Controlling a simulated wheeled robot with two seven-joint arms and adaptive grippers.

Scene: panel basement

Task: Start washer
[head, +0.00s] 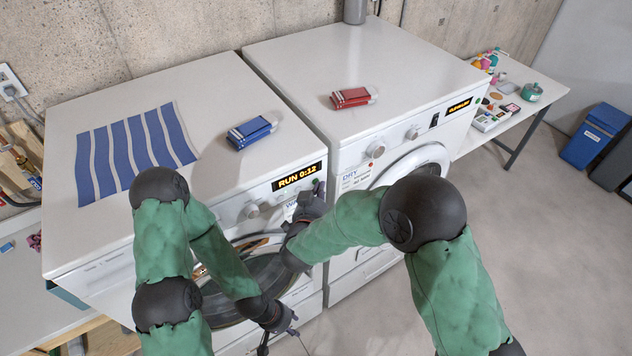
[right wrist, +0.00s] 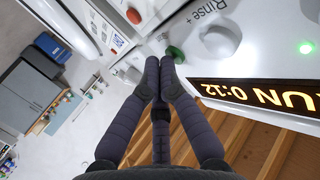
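The left white washer (head: 222,190) has a lit display (head: 299,177) reading RUN 0:12. The display also shows upside down in the right wrist view (right wrist: 262,95), beside a lit green lamp (right wrist: 305,47) and a knob (right wrist: 215,42) near the text "Rinse +". A green button (right wrist: 175,52) sits just beyond my right fingertips. My right gripper (right wrist: 160,62) has its fingertips together and empty, close to this button; I cannot tell whether they touch. In the head view my right gripper (head: 312,197) is at the panel. My left gripper (head: 280,332) seems open and empty, low before the round door (head: 265,280).
A second white machine (head: 345,60) marked DRY stands to the right. A blue box (head: 251,131), a red box (head: 352,97) and a striped cloth (head: 130,150) lie on the tops. A side table and blue bin (head: 595,136) are at right. Floor at right is clear.

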